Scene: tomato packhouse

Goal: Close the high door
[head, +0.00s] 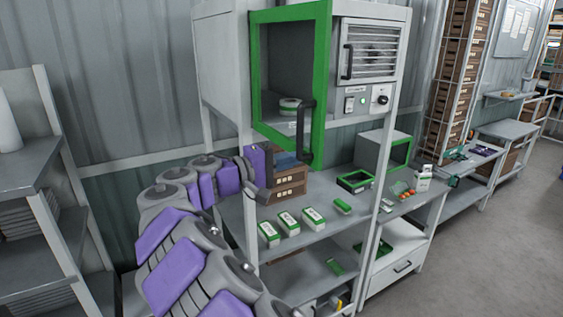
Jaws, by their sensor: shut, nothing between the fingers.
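The high door (322,80) is a green-framed door with a see-through pane on the tall grey cabinet. It stands partly open, its handle side swung out toward me and its left side by the cabinet's left edge. A dark vertical handle (305,115) is near its right edge. Through the pane I see a green-and-white round item (289,106) on the cabinet floor. My purple and grey arm reaches in from the lower left. My gripper (267,180) is shut and empty, below and left of the door's lower edge, apart from the handle.
Brown crates (287,182) stand just right of my gripper. The shelf (300,240) below holds green-and-white boxes (288,222) and a green tray (355,181). A vented unit (372,50) with its own handle is right of the door. Open floor (470,250) lies at right.

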